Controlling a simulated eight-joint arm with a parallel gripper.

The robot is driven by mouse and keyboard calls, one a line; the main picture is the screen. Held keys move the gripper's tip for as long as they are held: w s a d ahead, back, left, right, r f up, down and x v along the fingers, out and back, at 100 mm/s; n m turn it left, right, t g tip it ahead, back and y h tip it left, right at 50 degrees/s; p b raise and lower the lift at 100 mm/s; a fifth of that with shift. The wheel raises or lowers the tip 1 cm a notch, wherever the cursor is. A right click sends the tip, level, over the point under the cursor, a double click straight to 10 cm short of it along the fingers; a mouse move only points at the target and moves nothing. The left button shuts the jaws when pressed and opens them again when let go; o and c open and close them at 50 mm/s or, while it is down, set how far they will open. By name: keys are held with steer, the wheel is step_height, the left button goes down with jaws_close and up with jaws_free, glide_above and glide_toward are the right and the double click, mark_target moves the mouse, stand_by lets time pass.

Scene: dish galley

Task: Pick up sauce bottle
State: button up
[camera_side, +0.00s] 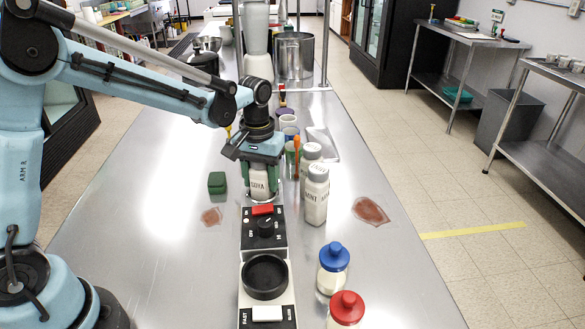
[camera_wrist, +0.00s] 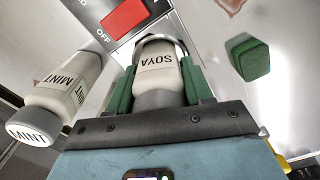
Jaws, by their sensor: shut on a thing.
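The sauce bottle (camera_side: 258,187) is pale with a grey top and the word SOYA on its side. My gripper (camera_side: 258,179) is shut on it from above, with a green finger on each side. In the wrist view the bottle (camera_wrist: 158,62) sits between the green fingers of my gripper (camera_wrist: 160,88), its label upside down. The bottle looks upright just behind the black and white device with the red switch. I cannot tell whether its base touches the table.
A white MINT bottle (camera_side: 315,196) and another pale bottle (camera_side: 311,160) stand close on the right. A green block (camera_side: 217,183) lies on the left. The switch device (camera_side: 264,232) is in front. Blue-capped (camera_side: 333,268) and red-capped (camera_side: 345,309) jars stand front right. The table's left side is mostly clear.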

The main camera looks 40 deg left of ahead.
steer(key=shift+r, duration=0.2)
steer(key=shift+c, duration=0.3)
steer(key=shift+r, duration=0.2)
step_height(320, 180, up, 3)
steer(key=s+d+r, duration=0.6)
steer(key=d+r, duration=0.1)
steer(key=d, duration=0.3)
steer(key=w+d+f+n, duration=0.1)
steer(key=w+d+n, duration=0.35)
steer(key=d, duration=0.25)
steer(key=shift+w+f, duration=0.2)
steer(key=shift+f, duration=2.35)
steer(key=shift+w+f, duration=0.2)
steer(key=shift+f, duration=2.35)
